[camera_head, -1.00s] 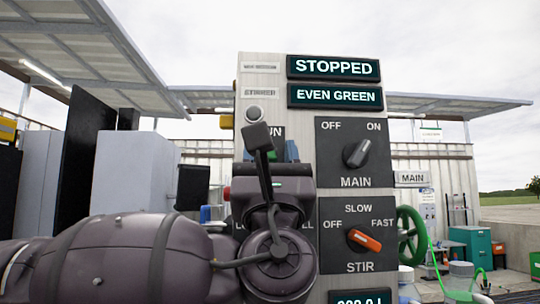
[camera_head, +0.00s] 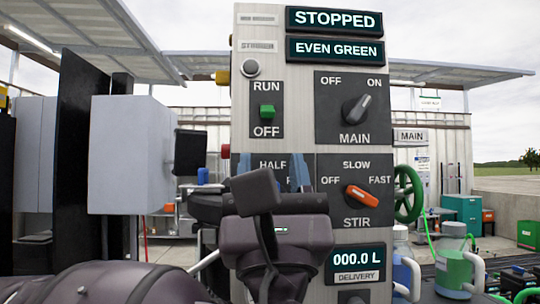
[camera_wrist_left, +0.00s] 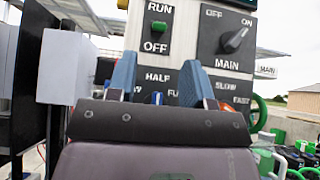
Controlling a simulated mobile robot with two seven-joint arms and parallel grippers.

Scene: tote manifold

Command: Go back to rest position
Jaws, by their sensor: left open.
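My left gripper (camera_head: 272,174) is low in front of the control panel (camera_head: 257,108) in the head view, with its dark arm coming in from the lower left. Its two blue fingers are apart, with nothing between them. In the left wrist view the open fingers (camera_wrist_left: 158,82) point at the panel around the HALF label. A gap to the panel cannot be judged exactly. The wrist hides part of the lower-left dial plate. My right gripper is not in view.
The panel has a green RUN/OFF switch (camera_head: 267,111), a MAIN knob (camera_head: 357,109) and an orange STIR knob (camera_head: 363,198). Displays read STOPPED, EVEN GREEN and 000.0 L. A grey cabinet (camera_head: 130,150) stands left. A green handwheel (camera_head: 408,194) and containers (camera_head: 453,268) are right.

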